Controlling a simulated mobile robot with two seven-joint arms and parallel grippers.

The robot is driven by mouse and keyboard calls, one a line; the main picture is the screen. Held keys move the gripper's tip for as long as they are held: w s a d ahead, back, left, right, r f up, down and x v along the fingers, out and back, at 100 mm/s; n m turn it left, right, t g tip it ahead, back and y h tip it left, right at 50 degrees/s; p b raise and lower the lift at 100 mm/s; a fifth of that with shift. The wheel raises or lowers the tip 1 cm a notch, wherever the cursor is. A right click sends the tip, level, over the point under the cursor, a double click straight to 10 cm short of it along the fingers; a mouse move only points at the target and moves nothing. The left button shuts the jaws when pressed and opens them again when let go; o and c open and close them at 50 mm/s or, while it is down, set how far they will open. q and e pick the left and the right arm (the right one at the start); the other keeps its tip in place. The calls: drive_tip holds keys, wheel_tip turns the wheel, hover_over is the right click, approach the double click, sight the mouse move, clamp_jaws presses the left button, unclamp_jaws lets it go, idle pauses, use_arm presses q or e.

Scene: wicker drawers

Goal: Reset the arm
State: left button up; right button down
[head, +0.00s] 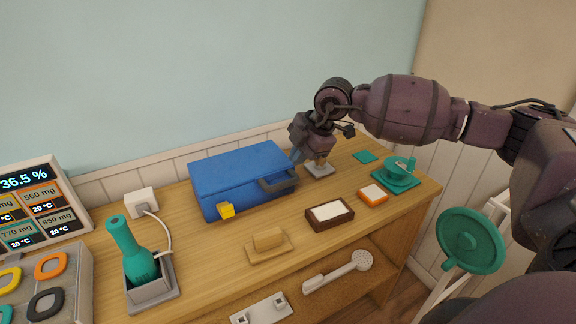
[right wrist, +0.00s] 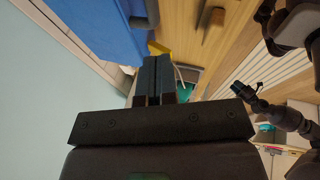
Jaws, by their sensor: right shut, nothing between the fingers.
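My right arm reaches in from the right in the head view. Its gripper (head: 299,157) is at the right end of the blue case (head: 238,172), close to the case's handle. I cannot tell whether it touches the case. In the right wrist view the two dark fingers (right wrist: 155,72) are together, with nothing between them. The blue case (right wrist: 95,25) shows there at the upper left, with its yellow latch (right wrist: 158,48). My left gripper does not show in the head view.
The wooden bench (head: 210,262) also carries a grey block (head: 320,170), a brown tray (head: 330,215), an orange box (head: 373,194) and a teal stand (head: 396,176). A teal tool (head: 132,252) in a holder and a display (head: 38,205) stand at the left.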

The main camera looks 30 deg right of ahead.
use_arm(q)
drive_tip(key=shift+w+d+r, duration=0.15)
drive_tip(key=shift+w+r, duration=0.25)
use_arm(e)
drive_tip(key=shift+s+v, duration=0.25)
drive_tip(key=shift+v, duration=0.85)
drive_tip(key=shift+s+v, duration=0.25)
drive_tip(key=shift+v, duration=0.85)
drive_tip(key=shift+a+f, duration=0.15)
